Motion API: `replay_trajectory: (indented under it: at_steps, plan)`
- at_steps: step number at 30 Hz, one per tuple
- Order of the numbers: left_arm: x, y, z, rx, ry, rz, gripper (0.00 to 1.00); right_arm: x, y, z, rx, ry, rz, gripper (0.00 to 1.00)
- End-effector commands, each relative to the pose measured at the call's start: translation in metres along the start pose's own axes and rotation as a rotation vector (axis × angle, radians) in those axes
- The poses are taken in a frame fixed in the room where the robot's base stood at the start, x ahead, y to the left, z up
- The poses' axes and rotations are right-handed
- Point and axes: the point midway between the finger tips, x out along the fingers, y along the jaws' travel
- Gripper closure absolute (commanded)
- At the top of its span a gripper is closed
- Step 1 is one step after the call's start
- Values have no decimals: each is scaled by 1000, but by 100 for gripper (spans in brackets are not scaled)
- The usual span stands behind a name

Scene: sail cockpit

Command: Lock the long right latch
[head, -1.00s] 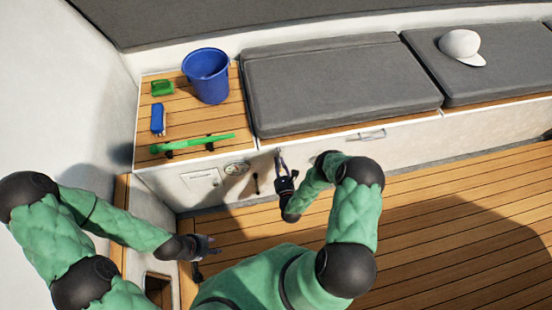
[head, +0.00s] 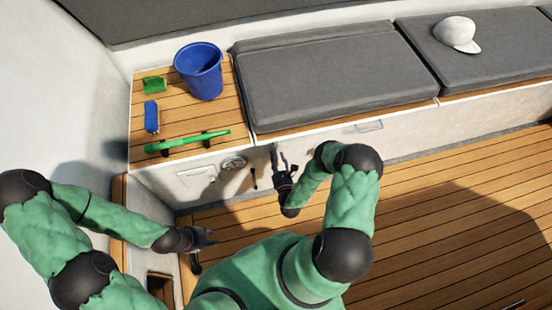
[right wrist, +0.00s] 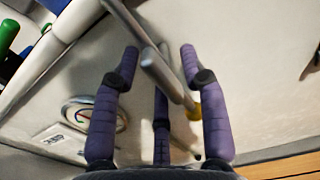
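A grey metal bar (right wrist: 160,72), which looks like the long latch, shows in the right wrist view, standing off the white locker front with a brass-coloured piece (right wrist: 193,108) near its lower end. In the head view the latch is too small to make out clearly near my gripper. My right gripper (right wrist: 159,52) has its purple fingers spread on both sides of the bar, with no clear grip on it; it also shows in the head view (head: 284,158) in front of the locker front. My left gripper (head: 212,237) is low at the left, apart from the locker; its finger opening is unclear.
A round gauge (head: 233,163), a small panel (head: 198,177) and a short dark lever (head: 254,178) are left of my right gripper. A blue bucket (head: 201,72) and green bar (head: 187,142) are on the wooden top. A grey cushion (head: 330,78) lies right. Floor (head: 450,200) is clear.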

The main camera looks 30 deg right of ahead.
Motion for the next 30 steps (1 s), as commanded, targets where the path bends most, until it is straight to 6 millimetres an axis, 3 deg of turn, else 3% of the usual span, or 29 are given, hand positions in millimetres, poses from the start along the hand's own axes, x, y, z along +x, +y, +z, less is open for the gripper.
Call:
replay_trajectory:
  at_steps: [8,22,30]
  plan:
    - [0,0,0,0,0,0,61,-7,-1,0,-2,0,-2,56]
    - [0,0,0,0,0,0,61,-93,-1,-1,1,4,-4,56]
    - [0,0,0,0,0,0,61,-117,0,0,0,1,-1,56]
